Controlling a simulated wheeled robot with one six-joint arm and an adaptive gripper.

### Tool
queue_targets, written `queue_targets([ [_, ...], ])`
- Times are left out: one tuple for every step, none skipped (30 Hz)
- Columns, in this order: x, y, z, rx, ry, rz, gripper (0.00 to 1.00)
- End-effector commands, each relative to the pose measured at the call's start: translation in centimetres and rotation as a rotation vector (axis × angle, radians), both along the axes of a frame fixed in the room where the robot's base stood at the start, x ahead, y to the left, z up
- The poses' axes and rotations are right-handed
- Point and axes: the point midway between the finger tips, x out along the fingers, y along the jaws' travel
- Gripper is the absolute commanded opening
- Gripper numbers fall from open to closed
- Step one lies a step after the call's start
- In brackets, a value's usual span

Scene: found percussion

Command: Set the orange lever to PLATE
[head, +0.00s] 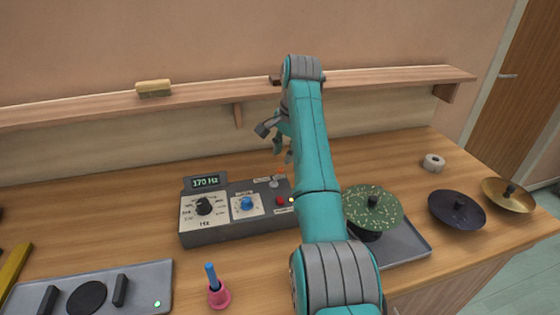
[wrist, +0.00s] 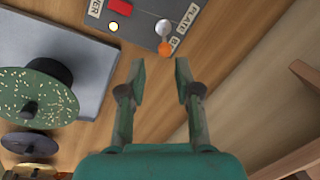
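The orange lever shows in the wrist view as an orange tip (wrist: 165,48) beside a round silver part, at the edge of the grey control box (wrist: 144,23). A label reading PLATE (wrist: 187,17) lies next to it, with another label, partly cut off, nearer the tip. Which label the lever is set to I cannot tell. In the head view the lever (head: 281,171) is small, at the back right of the box (head: 215,232). My gripper (wrist: 160,67) is open and empty, with its fingertips just short of the orange tip in the picture; in the head view it (head: 283,152) is above the box's back edge.
The box also carries a black knob (head: 204,206), a blue knob (head: 247,203) and a red button (head: 280,200). A green speckled disc (head: 358,207) stands on a grey tray (head: 412,246) to the right. A wooden shelf (head: 200,93) runs behind my arm.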

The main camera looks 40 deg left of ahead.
Motion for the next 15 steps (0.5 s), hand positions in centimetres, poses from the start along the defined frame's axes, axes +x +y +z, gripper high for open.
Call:
queue_targets([
  [0.0,0.0,0.0,0.000,0.000,0.000,0.33],
  [0.0,0.0,0.0,0.000,0.000,0.000,0.33],
  [0.0,0.0,-0.2,0.000,0.001,0.000,0.33],
  [0.0,0.1,-0.3,-0.001,0.001,0.000,0.33],
  [0.0,0.1,-0.5,-0.001,0.001,0.000,0.33],
  [0.0,0.2,-0.8,-0.001,0.001,0.000,0.33],
  [0.0,0.2,-1.2,-0.002,0.002,0.000,0.33],
  [0.0,0.3,-1.5,-0.002,0.002,0.000,0.33],
  [0.0,0.4,-2.1,-0.002,0.002,0.000,0.33],
  [0.0,0.5,-2.6,-0.002,0.002,0.000,0.33],
  [0.0,0.6,-3.1,-0.002,0.002,0.000,0.33],
  [0.0,0.8,-3.8,-0.003,0.003,0.001,0.33],
  [0.1,0.9,-4.4,-0.002,0.003,0.001,0.33],
  [0.1,1.0,-4.9,-0.003,0.003,0.001,0.33],
  [0.1,1.1,-5.6,-0.002,0.002,0.000,0.33],
])
